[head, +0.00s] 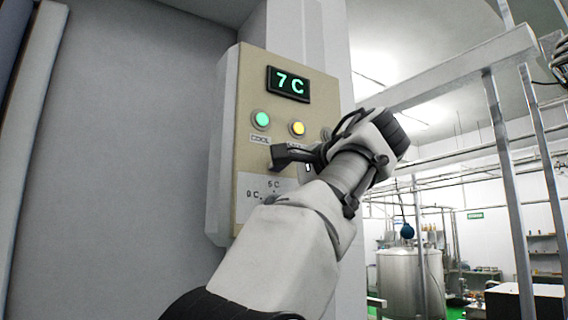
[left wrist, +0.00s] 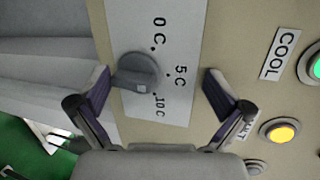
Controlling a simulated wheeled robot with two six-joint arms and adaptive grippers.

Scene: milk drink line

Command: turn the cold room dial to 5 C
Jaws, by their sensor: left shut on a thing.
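The cold room dial (left wrist: 138,74) is a grey round knob with a bar on a white scale plate (left wrist: 180,35). In the left wrist view the plate is marked 0 C, 5 C and 10 C. The display (head: 289,84) on the panel reads 7 C in green. My left gripper (head: 288,160) is at the dial in the head view and hides it there. In the left wrist view the left gripper (left wrist: 155,92) has its fingers on either side of the dial, the left finger by the bar's end. My right gripper is not in view.
The beige control panel (head: 245,110) carries a green COOL button (head: 261,120) and a yellow button (head: 297,128) just above my left gripper. Metal rails (head: 510,170) and a steel tank (head: 411,280) stand to the right. A grey wall surface is at left.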

